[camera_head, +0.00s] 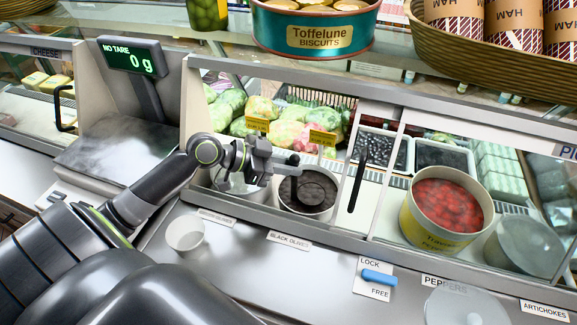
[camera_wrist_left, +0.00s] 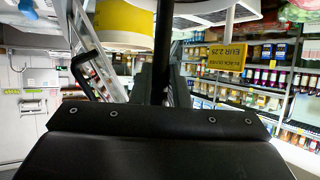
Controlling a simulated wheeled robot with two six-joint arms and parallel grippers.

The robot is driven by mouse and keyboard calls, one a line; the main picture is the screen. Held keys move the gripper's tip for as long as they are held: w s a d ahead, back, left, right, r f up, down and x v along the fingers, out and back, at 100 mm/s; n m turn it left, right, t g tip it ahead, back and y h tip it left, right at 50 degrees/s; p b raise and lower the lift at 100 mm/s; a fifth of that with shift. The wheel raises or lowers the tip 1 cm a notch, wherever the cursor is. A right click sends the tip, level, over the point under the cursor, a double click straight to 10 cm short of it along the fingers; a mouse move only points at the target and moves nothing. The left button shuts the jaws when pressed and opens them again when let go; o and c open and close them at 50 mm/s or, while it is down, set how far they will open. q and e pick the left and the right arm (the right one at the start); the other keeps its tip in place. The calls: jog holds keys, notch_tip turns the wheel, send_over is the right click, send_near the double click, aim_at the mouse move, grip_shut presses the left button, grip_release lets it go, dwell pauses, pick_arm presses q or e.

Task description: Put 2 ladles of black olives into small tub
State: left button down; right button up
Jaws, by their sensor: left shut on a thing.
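The black olives sit in a round tub (camera_head: 308,211) in the counter well, behind the label "BLACK OLIVES". My left gripper (camera_head: 288,167) is above this tub, shut on the dark handle of the ladle (camera_head: 294,189). The handle stands about upright, and it also shows in the left wrist view (camera_wrist_left: 163,45). The ladle's bowl cannot be made out, so I cannot tell whether it holds olives. The small tub (camera_head: 185,234) is white and stands on the steel counter, left of the label. It looks empty. My right gripper is not in view.
A scale (camera_head: 115,150) reading 0 g stands at the left. Glass and a frame with a dark upright handle (camera_head: 358,183) are right of the olives. A yellow tub of red peppers (camera_head: 430,232) is farther right. A blue-handled lock (camera_head: 379,277) sits in front.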

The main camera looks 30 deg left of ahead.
pick_arm(q)
notch_tip(320, 180, up, 6)
jog(key=p, duration=0.4)
jog(key=shift+f, duration=0.1)
jog(key=s+d+r+p, duration=0.1)
jog(key=s+d+p, duration=0.1)
jog(key=s, duration=0.5)
jog(key=s+d+r+p, duration=0.1)
jog(key=s+r+p, duration=0.1)
jog(key=s, duration=0.5)
jog(key=shift+s+d+p, duration=0.3)
jog(key=shift+d+p, duration=0.1)
jog(key=shift+p, duration=0.2)
